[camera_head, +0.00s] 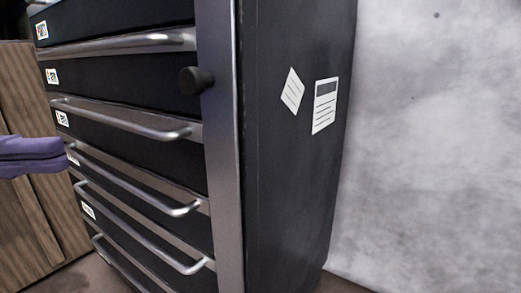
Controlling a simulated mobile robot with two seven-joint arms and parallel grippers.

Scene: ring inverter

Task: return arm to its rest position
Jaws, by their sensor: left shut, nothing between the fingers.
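My left gripper (66,152) comes in from the left edge at mid-height, with purple fingers closed together and nothing held. Its tip is in front of the left side of a dark drawer cabinet (130,122), close to a small label. I cannot tell whether it touches the cabinet. The rest of the left arm is outside the picture. My right gripper is not in view.
The cabinet has several drawers with protruding metal bar handles (125,118) and a dark round knob (195,80). Paper labels (325,105) are on its side panel. A wooden panel (25,210) stands at left. A grey mottled wall (430,150) is at right.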

